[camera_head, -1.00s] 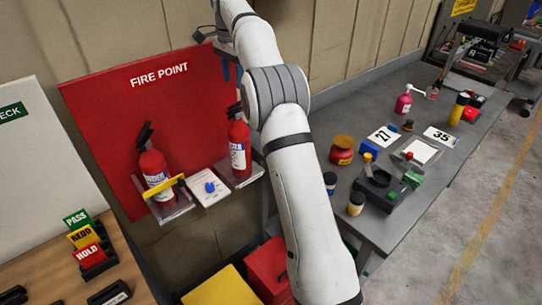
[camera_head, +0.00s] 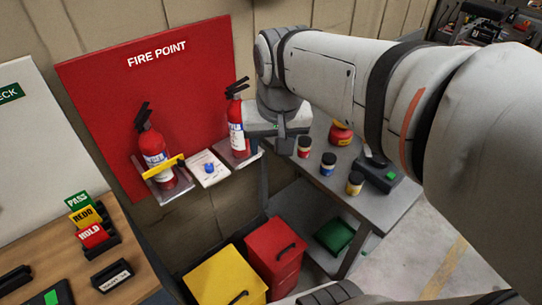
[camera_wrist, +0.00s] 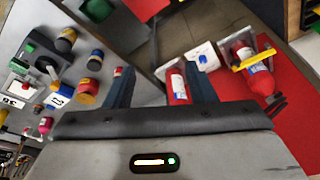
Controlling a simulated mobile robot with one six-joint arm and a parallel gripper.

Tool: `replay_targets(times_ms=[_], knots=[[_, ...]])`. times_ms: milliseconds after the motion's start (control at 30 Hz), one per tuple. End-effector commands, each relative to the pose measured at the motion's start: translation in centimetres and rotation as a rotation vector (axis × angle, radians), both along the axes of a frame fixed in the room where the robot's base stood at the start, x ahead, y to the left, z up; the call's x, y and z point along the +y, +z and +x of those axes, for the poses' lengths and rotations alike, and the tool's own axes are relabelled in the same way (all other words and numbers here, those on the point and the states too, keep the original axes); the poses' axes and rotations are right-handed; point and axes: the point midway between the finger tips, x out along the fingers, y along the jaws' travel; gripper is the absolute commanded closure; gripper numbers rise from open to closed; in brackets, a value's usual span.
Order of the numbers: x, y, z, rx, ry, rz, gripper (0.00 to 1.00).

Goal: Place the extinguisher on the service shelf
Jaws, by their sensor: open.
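Two red extinguishers sit in clear holders on the red fire point board. The right extinguisher (camera_head: 236,128) stands upright; the left extinguisher (camera_head: 155,150) has a yellow strap across it. My gripper (camera_head: 268,145) is open and empty, just right of the right extinguisher. In the wrist view, the right extinguisher (camera_wrist: 177,86) shows between the open fingers of my gripper (camera_wrist: 157,68), closer to the right finger. I cannot tell if they touch. The left extinguisher (camera_wrist: 256,75) is farther right there. No shelf is labelled as service shelf; a lower shelf (camera_head: 300,212) runs under the grey bench.
A white card with a blue knob (camera_head: 207,168) lies between the holders. The grey bench (camera_head: 385,205) carries jars and a dark device. Yellow (camera_head: 222,275) and red (camera_head: 274,252) boxes stand below. A green item (camera_head: 334,235) lies on the lower shelf.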

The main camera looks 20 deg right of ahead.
Motion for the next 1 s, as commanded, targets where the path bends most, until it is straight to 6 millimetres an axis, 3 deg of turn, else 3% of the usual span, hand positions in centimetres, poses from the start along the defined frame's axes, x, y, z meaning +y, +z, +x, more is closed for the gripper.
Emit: replay_targets(times_ms=[33,100,300,600,833,1000], knots=[[0.0,-1.3,-2.1,-0.013,0.039,-0.011,0.5],[0.0,-2.8,-4.0,-0.025,0.087,-0.026,0.5],[-0.5,-5.2,-6.6,-0.043,0.155,-0.05,0.5],[-0.5,-5.4,-6.8,-0.042,0.16,-0.051,0.5],[-0.6,-8.5,-6.5,-0.025,0.154,-0.047,0.5],[-0.6,-8.6,-6.5,-0.022,0.153,-0.047,0.5]])
